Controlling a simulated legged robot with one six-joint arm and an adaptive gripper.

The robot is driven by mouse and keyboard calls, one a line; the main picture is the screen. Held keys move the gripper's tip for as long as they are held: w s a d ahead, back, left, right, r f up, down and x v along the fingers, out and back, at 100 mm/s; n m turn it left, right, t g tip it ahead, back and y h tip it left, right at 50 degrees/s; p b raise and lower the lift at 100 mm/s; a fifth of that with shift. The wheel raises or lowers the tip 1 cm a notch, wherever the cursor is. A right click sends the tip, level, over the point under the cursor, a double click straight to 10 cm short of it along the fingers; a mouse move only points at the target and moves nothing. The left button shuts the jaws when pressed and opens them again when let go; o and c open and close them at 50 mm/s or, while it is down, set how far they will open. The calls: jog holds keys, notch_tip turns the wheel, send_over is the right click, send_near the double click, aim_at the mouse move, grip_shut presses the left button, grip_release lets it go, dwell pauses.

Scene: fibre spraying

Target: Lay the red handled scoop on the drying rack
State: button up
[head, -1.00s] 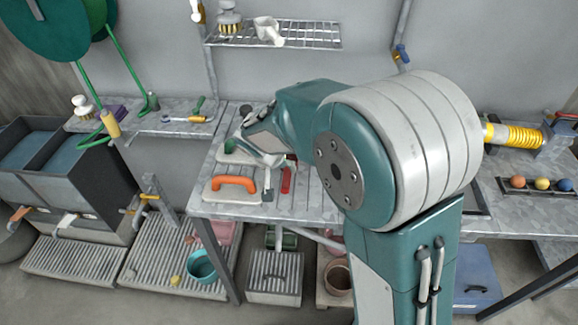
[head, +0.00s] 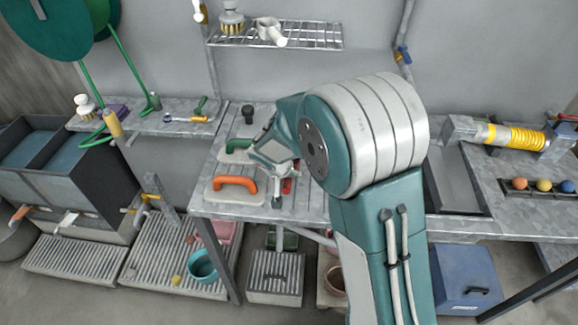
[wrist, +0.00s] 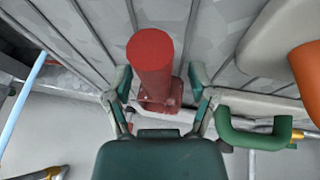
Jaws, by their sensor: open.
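The red handled scoop stands out in the wrist view as a thick red handle (wrist: 150,62) with a darker red part at its base, on a grooved metal surface. In the head view only a small red patch of it (head: 287,186) shows beside my gripper. My gripper (wrist: 158,76) is open, with one finger on each side of the red handle; I cannot tell whether they touch it. In the head view my gripper (head: 279,190) is low over the grooved worktop. The wire drying rack (head: 315,35) is on the back wall, above the worktop.
A float with an orange handle (head: 236,183) lies left of my gripper, with a green-handled one (head: 238,146) behind it. A brush (head: 231,18) and a white cup-like item (head: 270,30) occupy the rack's left part; its right part is clear.

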jog(key=shift+d+f, duration=0.1)
jog(key=shift+d, duration=0.1)
jog(key=shift+a+f, duration=0.15)
jog(key=shift+a, duration=0.05)
jog(key=shift+d, duration=0.1)
grip_shut()
